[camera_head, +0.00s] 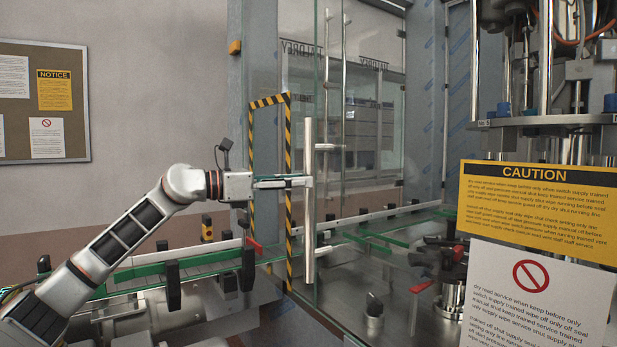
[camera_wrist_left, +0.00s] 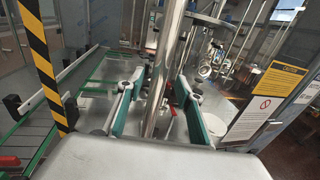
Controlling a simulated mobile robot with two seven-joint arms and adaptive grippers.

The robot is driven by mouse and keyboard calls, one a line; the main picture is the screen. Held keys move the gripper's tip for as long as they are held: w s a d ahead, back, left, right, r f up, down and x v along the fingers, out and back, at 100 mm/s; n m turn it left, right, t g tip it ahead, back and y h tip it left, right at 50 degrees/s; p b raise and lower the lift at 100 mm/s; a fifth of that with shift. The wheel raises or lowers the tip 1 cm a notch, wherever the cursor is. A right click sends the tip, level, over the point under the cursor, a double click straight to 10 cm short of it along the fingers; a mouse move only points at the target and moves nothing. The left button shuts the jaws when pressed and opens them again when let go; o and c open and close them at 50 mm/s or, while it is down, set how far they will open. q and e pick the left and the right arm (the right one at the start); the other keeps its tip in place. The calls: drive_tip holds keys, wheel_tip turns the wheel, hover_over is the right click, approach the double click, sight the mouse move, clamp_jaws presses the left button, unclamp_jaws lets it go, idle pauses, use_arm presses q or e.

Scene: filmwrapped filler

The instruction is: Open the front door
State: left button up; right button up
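The front door (camera_head: 352,240) is a clear glass panel with a tall vertical metal handle (camera_head: 309,235). The door looks shut in the head view. My left gripper (camera_head: 303,182) reaches in from the left at the handle's upper half. In the left wrist view the handle bar (camera_wrist_left: 163,60) stands between the two green-lined fingers of my left gripper (camera_wrist_left: 160,80), with a visible gap on both sides. The fingers are spread around the bar and not closed on it. My right gripper is in neither view.
A yellow-black striped frame (camera_head: 288,150) stands just left of the handle. A conveyor with green rails (camera_head: 190,262) runs below my left arm. Caution and prohibition signs (camera_head: 538,212) fill the lower right. Machinery (camera_head: 545,70) stands behind them. A notice board (camera_head: 45,100) hangs at left.

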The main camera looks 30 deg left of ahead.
use_arm(q)
drive_tip(key=shift+p+x, duration=0.3)
drive_tip(key=shift+x, duration=1.6)
drive_tip(key=shift+a, duration=0.1)
clamp_jaws()
